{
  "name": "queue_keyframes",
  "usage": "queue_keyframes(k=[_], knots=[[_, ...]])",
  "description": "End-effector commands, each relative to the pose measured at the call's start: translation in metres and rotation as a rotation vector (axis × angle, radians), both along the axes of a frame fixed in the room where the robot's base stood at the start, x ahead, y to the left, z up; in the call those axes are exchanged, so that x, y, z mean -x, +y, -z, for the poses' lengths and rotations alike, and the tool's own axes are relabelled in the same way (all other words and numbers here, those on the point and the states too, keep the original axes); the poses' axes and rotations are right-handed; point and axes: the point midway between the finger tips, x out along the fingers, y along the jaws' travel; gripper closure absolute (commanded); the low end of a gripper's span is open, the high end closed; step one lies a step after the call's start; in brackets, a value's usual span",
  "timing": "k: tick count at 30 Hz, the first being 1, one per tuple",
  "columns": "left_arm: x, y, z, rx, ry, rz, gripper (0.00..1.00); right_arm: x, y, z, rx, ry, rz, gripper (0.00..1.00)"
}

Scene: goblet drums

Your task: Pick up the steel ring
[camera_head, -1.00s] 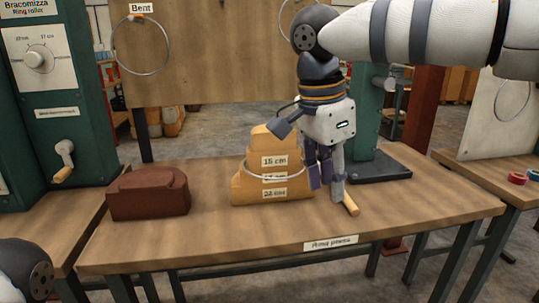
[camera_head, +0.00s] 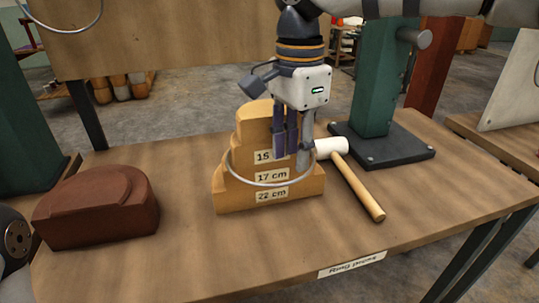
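The steel ring (camera_head: 240,178) is a thin grey hoop around the stepped wooden block (camera_head: 235,200), near its 17 cm label. It sits slightly tilted in the picture, and its far side is hidden by the block. My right gripper (camera_head: 297,160) points down at the right part of the block. Its purple fingers overlap the block in the picture, and its grey finger is near the right end of the ring. A narrow gap shows between the fingers, and I see nothing held there. My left gripper is out of view.
A mallet (camera_head: 358,185) with a white head lies just right of my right gripper. A dark red-brown block (camera_head: 97,207) stands at the left. A green press (camera_head: 372,90) on a dark base stands behind right. The table front (camera_head: 215,250) is clear.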

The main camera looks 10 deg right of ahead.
Motion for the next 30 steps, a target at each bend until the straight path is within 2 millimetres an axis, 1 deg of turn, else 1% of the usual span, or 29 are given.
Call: queue_keyframes(k=[4, 7, 30], knots=[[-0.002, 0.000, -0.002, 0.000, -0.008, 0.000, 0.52, 0.003, -0.003, 0.027, 0.002, -0.001, -0.001, 0.70], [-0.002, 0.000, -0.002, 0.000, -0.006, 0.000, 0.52, 0.003, -0.003, 0.038, 0.001, 0.000, -0.001, 0.70], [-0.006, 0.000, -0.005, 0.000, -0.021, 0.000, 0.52, 0.003, -0.003, 0.044, 0.001, -0.003, 0.000, 0.70]])
